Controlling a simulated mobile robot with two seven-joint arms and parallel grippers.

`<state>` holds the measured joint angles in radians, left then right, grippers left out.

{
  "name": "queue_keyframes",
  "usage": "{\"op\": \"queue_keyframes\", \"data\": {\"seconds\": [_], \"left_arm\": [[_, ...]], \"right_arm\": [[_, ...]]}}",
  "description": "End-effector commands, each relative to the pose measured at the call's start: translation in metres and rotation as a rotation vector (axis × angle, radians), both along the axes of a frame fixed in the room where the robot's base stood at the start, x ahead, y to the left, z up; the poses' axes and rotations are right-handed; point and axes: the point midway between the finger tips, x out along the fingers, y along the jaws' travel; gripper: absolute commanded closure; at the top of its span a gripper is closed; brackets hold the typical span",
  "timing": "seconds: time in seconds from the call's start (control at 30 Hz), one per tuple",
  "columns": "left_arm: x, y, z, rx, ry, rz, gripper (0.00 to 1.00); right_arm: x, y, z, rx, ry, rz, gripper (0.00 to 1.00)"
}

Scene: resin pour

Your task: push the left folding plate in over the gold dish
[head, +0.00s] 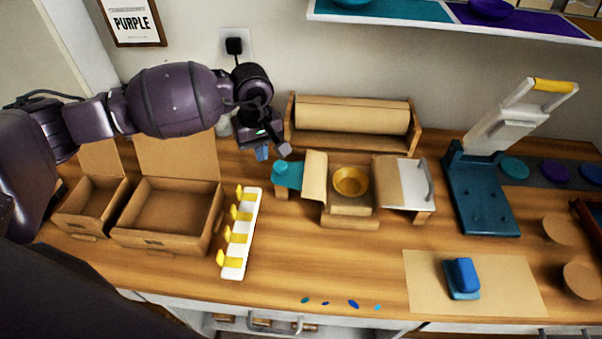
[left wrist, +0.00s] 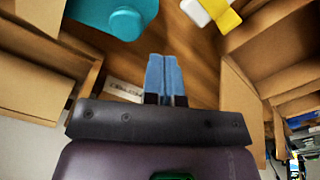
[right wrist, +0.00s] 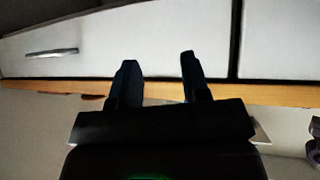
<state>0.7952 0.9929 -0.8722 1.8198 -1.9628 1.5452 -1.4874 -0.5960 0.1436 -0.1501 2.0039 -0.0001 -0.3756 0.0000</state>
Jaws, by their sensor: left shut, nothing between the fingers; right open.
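The gold dish (head: 350,181) sits in a wooden stand (head: 349,222) at the middle of the table, its top uncovered. On the stand's left side is a teal plate (head: 293,173) with a round teal knob, beside a raised tan panel (head: 315,174); I cannot tell which of these is the folding plate. The knob also shows in the left wrist view (left wrist: 125,22). My left gripper (head: 262,153) is shut and empty, behind and left of the knob, apart from it; its blue fingertips show in the left wrist view (left wrist: 166,75). My right gripper (right wrist: 157,70) is open and empty before white drawer fronts.
A paper roll in a wooden holder (head: 350,115) stands close behind. A white rack with yellow clips (head: 240,233) and open cardboard boxes (head: 166,208) lie to the left. A pale plate with a handle (head: 403,180) is at the stand's right. Table in front is mostly clear.

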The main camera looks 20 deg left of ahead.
Motion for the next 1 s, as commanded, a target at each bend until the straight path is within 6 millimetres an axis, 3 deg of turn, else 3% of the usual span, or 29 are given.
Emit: {"op": "queue_keyframes", "data": {"seconds": [0.37, 1.0], "left_arm": [[0.0, 0.0, -0.002, 0.0, 0.0, 0.0, 1.0], [0.0, 0.0, -0.033, 0.001, 0.002, 0.001, 1.0]], "right_arm": [[0.001, 0.0, -0.001, 0.001, 0.0, 0.001, 0.57], [-0.007, 0.0, -0.028, 0.0, 0.032, 0.001, 0.57]]}}
